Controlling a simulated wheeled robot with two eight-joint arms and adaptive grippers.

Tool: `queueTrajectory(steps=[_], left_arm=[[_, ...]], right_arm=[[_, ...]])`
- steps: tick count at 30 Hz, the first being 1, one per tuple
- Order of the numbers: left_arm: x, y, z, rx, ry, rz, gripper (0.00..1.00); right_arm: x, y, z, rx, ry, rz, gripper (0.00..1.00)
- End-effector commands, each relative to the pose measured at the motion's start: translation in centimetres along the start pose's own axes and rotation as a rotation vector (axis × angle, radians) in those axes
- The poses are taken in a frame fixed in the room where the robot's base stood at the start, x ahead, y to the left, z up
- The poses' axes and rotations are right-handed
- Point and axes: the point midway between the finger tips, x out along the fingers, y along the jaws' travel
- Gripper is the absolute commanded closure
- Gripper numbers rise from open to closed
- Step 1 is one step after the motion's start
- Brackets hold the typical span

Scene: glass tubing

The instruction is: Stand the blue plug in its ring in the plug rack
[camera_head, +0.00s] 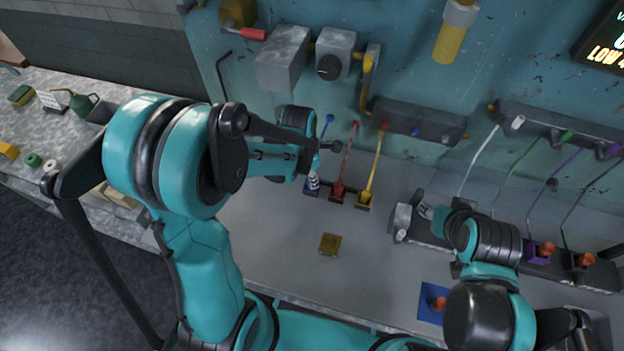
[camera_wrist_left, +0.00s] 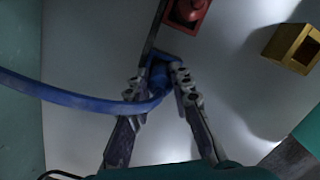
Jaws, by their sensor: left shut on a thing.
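The blue plug (camera_wrist_left: 157,80) is between the fingertips of my left gripper (camera_wrist_left: 158,76), which is shut on it. A blue cord (camera_wrist_left: 70,97) curves from it to the left. The plug is at the blue square ring (camera_wrist_left: 180,54) of the plug rack; I cannot tell how deep it sits. In the head view my left gripper (camera_head: 313,180) is at the blue ring (camera_head: 311,192), at the rack's left end. The red plug (camera_head: 338,187) stands beside it, then the yellow one (camera_head: 364,196). My right gripper (camera_head: 426,211) is small and partly hidden by its arm.
A brass-coloured square block (camera_head: 330,244) lies on the grey bench in front of the rack. A blue square with an orange knob (camera_head: 438,303) is at the right front. The wall carries grey boxes (camera_head: 420,122) with cords.

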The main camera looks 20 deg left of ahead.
Motion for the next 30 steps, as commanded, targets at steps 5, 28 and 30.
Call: queueTrajectory(steps=[5, 28, 30], left_arm=[[0.8, 0.0, -0.1, 0.0, 0.0, 0.0, 1.0], [0.1, 0.0, -0.1, 0.0, 0.0, 0.0, 0.58], [-1.0, 0.0, 0.0, 0.0, 0.0, 0.0, 0.58]], right_arm=[[0.2, 0.0, 0.2, 0.0, 0.0, 0.0, 0.6], [0.0, 0.0, 0.0, 0.0, 0.0, 0.0, 0.6], [-0.3, 0.0, -0.3, 0.0, 0.0, 0.0, 0.6]])
